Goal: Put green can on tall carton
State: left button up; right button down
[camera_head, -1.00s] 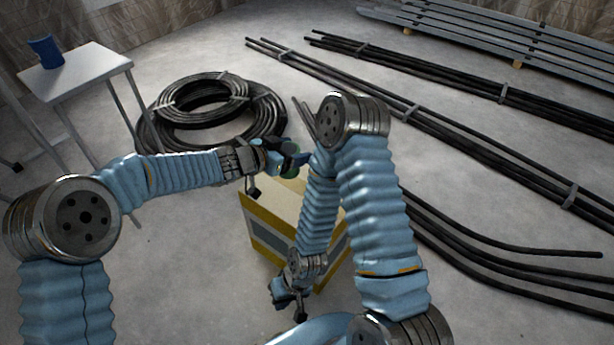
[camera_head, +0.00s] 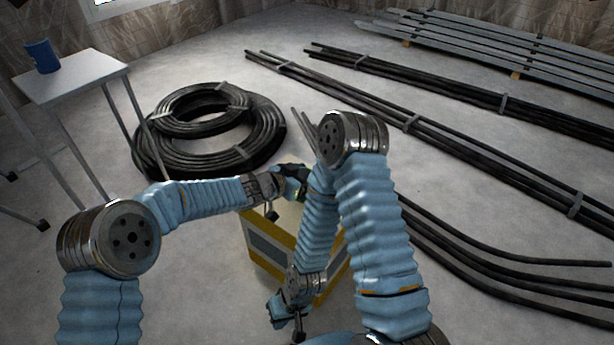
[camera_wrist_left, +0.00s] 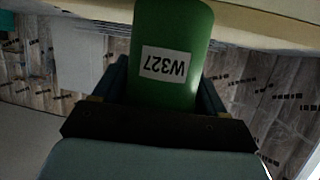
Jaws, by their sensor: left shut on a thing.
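My left gripper (camera_head: 296,182) is shut on the green can (camera_wrist_left: 172,85), which fills the middle of the left wrist view and bears a white label reading W327, upside down. In the head view only a small green patch of the can shows at the gripper. The tall carton (camera_head: 268,246), cream with yellow and grey bands, stands below the left gripper. The can is at the carton's top; I cannot tell whether they touch. My right gripper (camera_head: 287,312) hangs low in front of the carton, and its jaw gap is unclear. My right arm hides part of the carton.
A white table (camera_head: 75,80) with a blue cup (camera_head: 42,56) stands at the left. Black cable coils (camera_head: 205,130) lie behind my left arm. Long black pipes (camera_head: 450,135) and grey beams (camera_head: 500,45) lie on the floor at the right and back.

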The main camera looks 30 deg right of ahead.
pick_arm(q)
jog(key=o, duration=1.2)
